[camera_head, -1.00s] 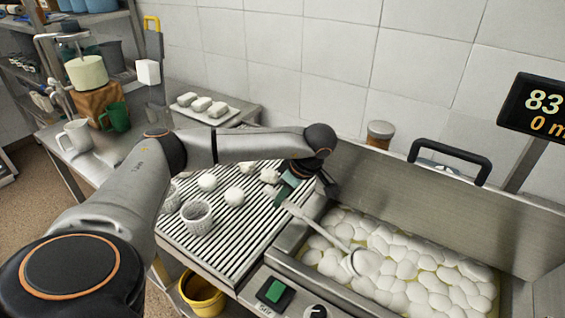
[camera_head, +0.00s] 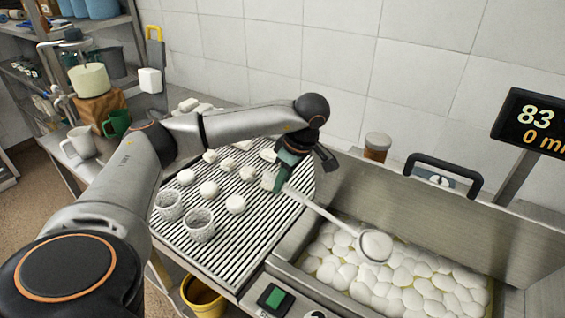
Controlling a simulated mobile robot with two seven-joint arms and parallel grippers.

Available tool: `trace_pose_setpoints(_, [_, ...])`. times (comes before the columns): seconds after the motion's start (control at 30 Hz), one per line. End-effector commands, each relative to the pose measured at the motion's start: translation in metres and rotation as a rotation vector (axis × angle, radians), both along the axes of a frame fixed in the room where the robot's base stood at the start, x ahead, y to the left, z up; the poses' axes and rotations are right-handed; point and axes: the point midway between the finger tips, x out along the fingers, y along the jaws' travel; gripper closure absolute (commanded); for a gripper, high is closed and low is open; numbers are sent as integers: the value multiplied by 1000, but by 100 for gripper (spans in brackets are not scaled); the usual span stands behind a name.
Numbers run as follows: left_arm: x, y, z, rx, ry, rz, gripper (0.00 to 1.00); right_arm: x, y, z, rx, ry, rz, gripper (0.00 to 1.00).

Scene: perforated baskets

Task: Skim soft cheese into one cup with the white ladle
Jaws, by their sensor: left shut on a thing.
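My left gripper (camera_head: 284,178) is shut on the handle end of the white ladle (camera_head: 322,212), over the right part of the ribbed drain board. The ladle slants down to the right, with its bowl (camera_head: 375,246) over the far left part of the vat. The bowl looks pale inside; I cannot tell how much it holds. White lumps of soft cheese (camera_head: 405,283) crowd the vat. Two perforated cups (camera_head: 169,204) (camera_head: 199,224) stand upright at the board's left side. My right gripper is out of view.
Several white pieces (camera_head: 209,189) lie on the ribbed board (camera_head: 235,248). A brown jar (camera_head: 377,147) stands behind the vat. Mugs (camera_head: 82,141) stand at the left.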

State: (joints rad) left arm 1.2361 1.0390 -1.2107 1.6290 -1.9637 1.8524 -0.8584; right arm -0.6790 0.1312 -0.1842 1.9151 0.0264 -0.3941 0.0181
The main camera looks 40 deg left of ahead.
Motion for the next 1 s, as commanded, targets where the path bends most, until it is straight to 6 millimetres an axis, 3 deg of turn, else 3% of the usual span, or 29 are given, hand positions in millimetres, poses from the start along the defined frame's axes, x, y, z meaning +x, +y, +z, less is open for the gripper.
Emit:
trace_pose_setpoints(0.7, [0, 0, 58, -74, -17, 2, 100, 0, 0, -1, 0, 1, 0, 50])
trace_pose_setpoints(1.0, [0, 0, 66, -84, -17, 0, 100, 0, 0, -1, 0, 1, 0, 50])
